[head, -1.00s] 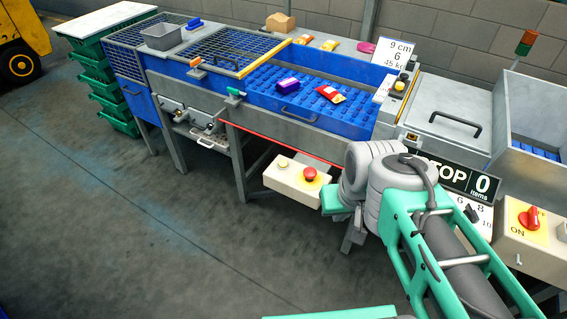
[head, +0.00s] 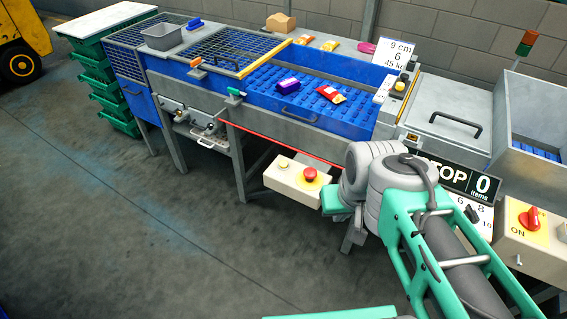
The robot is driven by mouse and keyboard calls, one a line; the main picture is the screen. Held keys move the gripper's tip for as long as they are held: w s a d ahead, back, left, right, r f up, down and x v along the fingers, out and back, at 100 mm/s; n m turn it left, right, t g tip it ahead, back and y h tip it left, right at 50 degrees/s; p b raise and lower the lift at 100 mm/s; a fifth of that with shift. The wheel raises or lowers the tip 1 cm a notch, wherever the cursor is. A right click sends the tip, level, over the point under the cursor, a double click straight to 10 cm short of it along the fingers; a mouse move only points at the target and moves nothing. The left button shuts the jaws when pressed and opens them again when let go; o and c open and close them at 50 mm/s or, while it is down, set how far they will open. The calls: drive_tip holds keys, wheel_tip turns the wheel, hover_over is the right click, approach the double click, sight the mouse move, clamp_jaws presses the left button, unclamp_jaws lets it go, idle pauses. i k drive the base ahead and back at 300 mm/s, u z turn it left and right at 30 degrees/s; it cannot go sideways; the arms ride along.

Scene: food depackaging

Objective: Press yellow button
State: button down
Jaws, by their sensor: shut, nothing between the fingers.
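A small yellow button (head: 283,163) sits on the left part of the top face of a cream control box (head: 291,186) under the front of the conveyor machine. A red mushroom button (head: 310,174) on a yellow plate is to its right on the same box. My teal and grey arm reaches in from the lower right, and its wrist end is just right of the box. The fingers of my gripper cannot be made out; the arm hides that end. I cannot tell whether anything touches the box. The yellow button itself is unobstructed in the head view.
A purple pack (head: 288,84) and a red-yellow pack (head: 331,94) lie on the blue conveyor (head: 262,95). A second box with a red rotary switch (head: 530,218) is at right. Green crates (head: 109,85) stand at left. The floor in front is clear.

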sight(282, 164)
drive_tip(key=u, duration=0.7)
drive_tip(key=i, duration=0.75)
drive_tip(key=u, duration=0.5)
